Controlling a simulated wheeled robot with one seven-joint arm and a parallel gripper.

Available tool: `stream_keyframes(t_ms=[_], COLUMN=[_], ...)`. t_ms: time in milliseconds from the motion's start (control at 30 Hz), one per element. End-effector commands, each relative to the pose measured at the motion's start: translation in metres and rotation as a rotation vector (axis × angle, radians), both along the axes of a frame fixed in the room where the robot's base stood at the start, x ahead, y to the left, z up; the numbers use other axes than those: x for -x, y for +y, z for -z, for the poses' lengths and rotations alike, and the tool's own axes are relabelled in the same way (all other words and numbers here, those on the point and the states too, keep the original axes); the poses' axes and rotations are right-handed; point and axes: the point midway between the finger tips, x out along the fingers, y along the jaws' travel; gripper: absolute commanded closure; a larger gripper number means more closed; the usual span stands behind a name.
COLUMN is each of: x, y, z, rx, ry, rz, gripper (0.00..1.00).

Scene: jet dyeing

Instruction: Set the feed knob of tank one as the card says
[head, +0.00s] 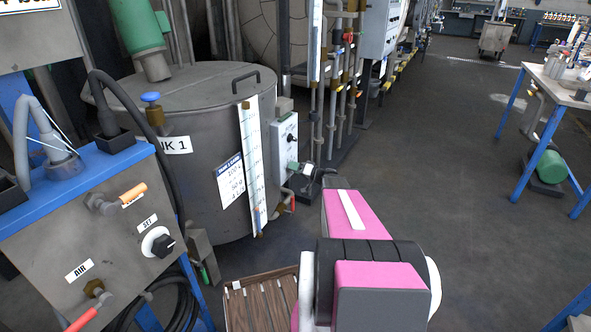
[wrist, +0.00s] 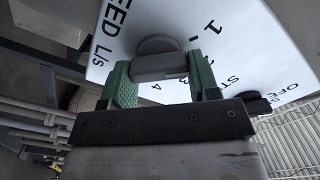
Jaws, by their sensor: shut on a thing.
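In the wrist view, the grey feed knob (wrist: 158,45) sits on a white panel (wrist: 235,50) printed "FEED L/s", with a 1 and a 4 legible near the knob. My gripper (wrist: 160,67) has its green fingers shut on the knob's bar, one on each side. Which number the knob points to cannot be told. In the head view, tank one (head: 200,100) stands at the left. The card (head: 231,181) hangs on its front; its text is too small to read surely. The white control box (head: 285,142) is beside the tank. My gripper is not clear there.
A second dark knob (wrist: 258,104) lies close to my right finger, by "OFF" lettering. A grey panel (head: 95,220) with hoses and a dial stands at the left. A wooden slatted piece (head: 262,300) is low in front. The floor to the right is open up to a bench (head: 560,85).

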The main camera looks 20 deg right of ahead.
Motion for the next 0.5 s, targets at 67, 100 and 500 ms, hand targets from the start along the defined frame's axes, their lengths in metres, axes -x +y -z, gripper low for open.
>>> stream_keyframes(t_ms=[67,100,500], x=[0.0,-0.0001,-0.0007], y=[-0.0007,-0.0008,-0.0016], z=[0.0008,0.001,0.0034], rx=[-0.051,-0.078,-0.348], ry=[0.051,0.079,0.346], rz=[0.001,0.001,0.001], gripper=[0.68,0.68,0.68])
